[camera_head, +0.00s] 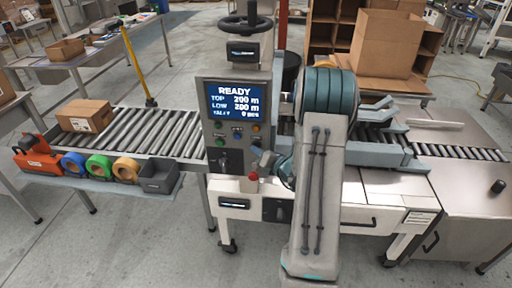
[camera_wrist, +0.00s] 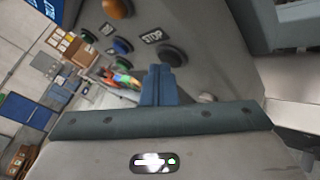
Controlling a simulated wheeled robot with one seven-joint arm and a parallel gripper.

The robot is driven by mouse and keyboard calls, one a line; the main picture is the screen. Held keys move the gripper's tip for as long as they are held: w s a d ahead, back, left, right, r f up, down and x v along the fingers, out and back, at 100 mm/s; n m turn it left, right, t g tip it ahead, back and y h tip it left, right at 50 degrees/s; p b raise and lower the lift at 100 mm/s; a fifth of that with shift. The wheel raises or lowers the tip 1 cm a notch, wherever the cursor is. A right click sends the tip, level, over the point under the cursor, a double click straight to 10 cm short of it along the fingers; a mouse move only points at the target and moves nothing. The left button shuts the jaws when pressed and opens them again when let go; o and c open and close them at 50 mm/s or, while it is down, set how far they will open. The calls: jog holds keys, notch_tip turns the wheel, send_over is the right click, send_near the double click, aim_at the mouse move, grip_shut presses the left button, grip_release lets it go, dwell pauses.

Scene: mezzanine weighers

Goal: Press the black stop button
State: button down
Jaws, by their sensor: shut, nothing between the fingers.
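The black stop button (camera_wrist: 172,56) is a round dark cap on the grey panel in the wrist view, beside a label reading STOP (camera_wrist: 152,37). My gripper (camera_wrist: 158,70) is shut and empty, its blue-grey fingertips pointing at the panel just below and left of the button in the picture. Whether they touch the panel cannot be told. In the head view the control panel (camera_head: 231,158) stands at the middle, and my gripper (camera_head: 258,158) is in front of its lower right part. The stop button is too small to make out clearly there.
Orange (camera_wrist: 117,8), blue (camera_wrist: 122,46) and green (camera_wrist: 88,36) buttons sit near the stop button. The screen (camera_head: 235,102) reads READY. A red knob (camera_head: 253,176) is below the panel. A roller conveyor (camera_head: 160,130) with a carton (camera_head: 85,116) lies left.

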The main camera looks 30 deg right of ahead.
jog(key=shift+s, duration=0.1)
jog(key=shift+s+a, duration=0.45)
jog(key=shift+s, duration=0.1)
jog(key=s+a, duration=0.1)
jog(key=s+a+b, duration=0.1)
jog(key=s, duration=0.2)
jog(key=shift+s+a, duration=0.1)
jog(key=shift+a, duration=0.3)
dwell(0.6)
